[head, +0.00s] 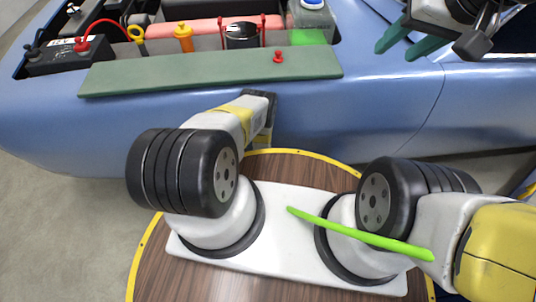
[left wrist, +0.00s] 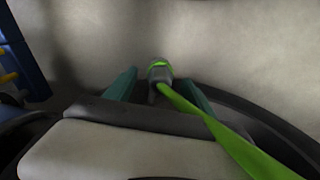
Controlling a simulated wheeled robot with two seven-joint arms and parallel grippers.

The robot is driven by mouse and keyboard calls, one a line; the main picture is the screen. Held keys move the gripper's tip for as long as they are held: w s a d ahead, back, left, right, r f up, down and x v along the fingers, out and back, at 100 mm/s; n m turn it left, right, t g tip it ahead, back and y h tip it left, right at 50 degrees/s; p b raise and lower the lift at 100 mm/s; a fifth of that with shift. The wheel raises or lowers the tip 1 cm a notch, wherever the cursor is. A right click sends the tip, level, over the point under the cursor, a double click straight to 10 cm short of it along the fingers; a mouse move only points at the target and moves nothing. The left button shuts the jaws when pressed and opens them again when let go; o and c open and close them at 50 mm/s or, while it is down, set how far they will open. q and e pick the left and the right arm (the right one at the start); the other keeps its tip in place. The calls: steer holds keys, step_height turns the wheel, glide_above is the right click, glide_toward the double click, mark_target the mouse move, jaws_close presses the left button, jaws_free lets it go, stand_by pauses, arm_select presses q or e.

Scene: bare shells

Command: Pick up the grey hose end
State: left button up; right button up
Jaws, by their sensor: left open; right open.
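The grey hose end (left wrist: 158,72), with a bright green band, shows in the left wrist view between the two teal fingers of my left gripper (left wrist: 157,88). The fingers are open and stand apart on either side of it. I cannot tell whether they touch it or how deep it sits between them. A bright green strip (left wrist: 232,142) runs from near the hose end to the lower right. In the head view, the left gripper and hose end are hidden. My right gripper (head: 407,42) is open and empty at the upper right, over the blue bodywork.
A blue car body (head: 70,125) spans the head view, with a green panel (head: 205,72) along its open bay. A black battery (head: 62,58), an orange-capped part (head: 183,37) and a red knob (head: 278,57) stand there. A long green piece (head: 350,232) crosses above my base.

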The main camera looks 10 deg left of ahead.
arm_select(q)
steer(key=shift+f, duration=0.15)
jaws_close()
stand_by(0.4)
